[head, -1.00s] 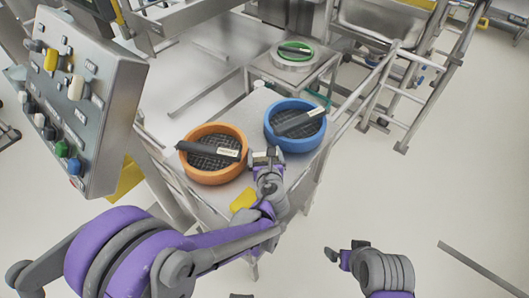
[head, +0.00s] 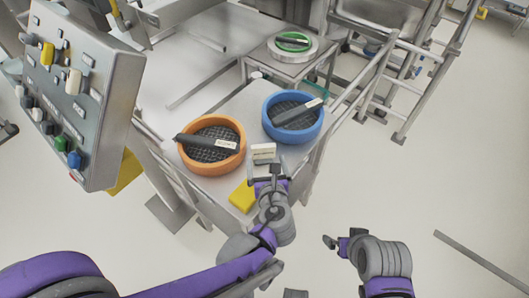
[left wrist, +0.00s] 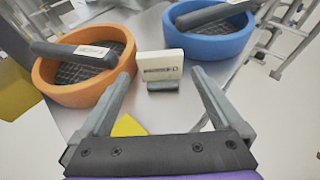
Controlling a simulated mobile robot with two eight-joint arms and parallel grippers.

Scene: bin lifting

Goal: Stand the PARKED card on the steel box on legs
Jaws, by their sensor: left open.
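The white card (head: 263,151) stands upright in a dark base on the steel box on legs (head: 225,107), between the orange and blue tubs. Its lettering is too small to read for sure. It also shows in the left wrist view (left wrist: 160,65), facing me. My left gripper (head: 269,181) is open and empty, on the near side of the card, its fingers apart from it. My right gripper (head: 337,242) is over the floor at the lower right; its jaws are too small to judge.
An orange tub (head: 184,160) and a blue tub (head: 294,139) on the box each hold a dark bar. A yellow block (head: 242,197) lies near its front edge. A control panel (head: 85,100) stands at the left, rails (head: 365,85) at the right.

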